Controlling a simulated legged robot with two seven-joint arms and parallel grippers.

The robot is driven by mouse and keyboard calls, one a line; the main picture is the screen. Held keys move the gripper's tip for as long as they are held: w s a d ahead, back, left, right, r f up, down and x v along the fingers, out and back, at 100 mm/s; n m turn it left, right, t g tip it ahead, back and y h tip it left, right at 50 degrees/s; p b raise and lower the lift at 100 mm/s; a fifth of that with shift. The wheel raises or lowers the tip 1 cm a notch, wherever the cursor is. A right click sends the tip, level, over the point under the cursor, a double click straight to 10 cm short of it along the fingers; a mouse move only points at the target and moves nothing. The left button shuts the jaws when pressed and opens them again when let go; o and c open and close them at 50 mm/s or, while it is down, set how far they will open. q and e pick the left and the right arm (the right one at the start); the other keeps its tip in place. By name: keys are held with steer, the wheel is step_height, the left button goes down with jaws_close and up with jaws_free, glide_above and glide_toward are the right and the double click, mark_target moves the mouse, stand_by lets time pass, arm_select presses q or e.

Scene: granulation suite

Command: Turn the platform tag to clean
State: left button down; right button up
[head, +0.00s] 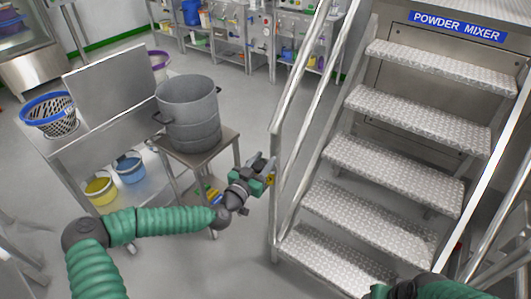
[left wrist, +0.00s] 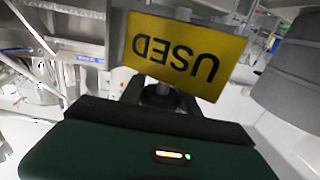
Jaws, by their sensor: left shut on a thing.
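The platform tag (left wrist: 172,55) is a yellow plate reading "USED", upside down and tilted in the left wrist view. In the head view only a small yellow patch of it (head: 270,180) shows, by the handrail post at the foot of the stairs. My left gripper (head: 264,172) is at that post, shut on the tag. In the left wrist view the tag stands just beyond the dark gripper body, and its fingertips are largely hidden. My right arm shows at the bottom right edge of the head view, its fingers out of sight.
Metal stairs (head: 385,163) with a handrail (head: 283,120) rise on the right under a "POWDER MIXER" sign (head: 457,26). A grey drum (head: 190,115) stands on a small table (head: 222,146) left of my left gripper. Blue (head: 130,168) and yellow (head: 99,190) buckets are on a bench shelf.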

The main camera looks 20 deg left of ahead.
arm_select(q)
steer(key=n+y+p, duration=0.2)
steer(key=y, duration=0.1)
steer(key=r+y+p, duration=0.1)
steer(key=shift+w+a+n+t, duration=0.1)
steer(key=shift+a+n+t, duration=0.2)
steer(key=shift+n, duration=0.1)
steer(key=shift+f+n+y+p, duration=0.1)
steer(key=shift+n+y+p, duration=0.3)
steer(key=shift+y+p, duration=0.3)
steer(key=shift+a+f+n+g+y+p, duration=0.1)
steer(key=shift+a+n+g+y+p, duration=0.15)
steer(key=shift+n+y, duration=0.6)
steer(key=shift+a+f+n+g+y+p, duration=0.15)
steer(key=shift+n+y, duration=0.25)
steer(key=shift+y, duration=0.75)
steer(key=shift+a+r+n+g+y+p, duration=0.1)
steer(key=shift+a+n+g+y+p, duration=0.15)
steer(key=shift+n+y, duration=0.6)
arm_select(e)
steer(key=w+v, duration=0.1)
steer(key=v, duration=0.5)
steer(key=shift+w+r, duration=0.15)
steer(key=shift+r, duration=0.45)
arm_select(q)
steer(key=shift+a+y, duration=0.1)
steer(key=shift+y, duration=0.25)
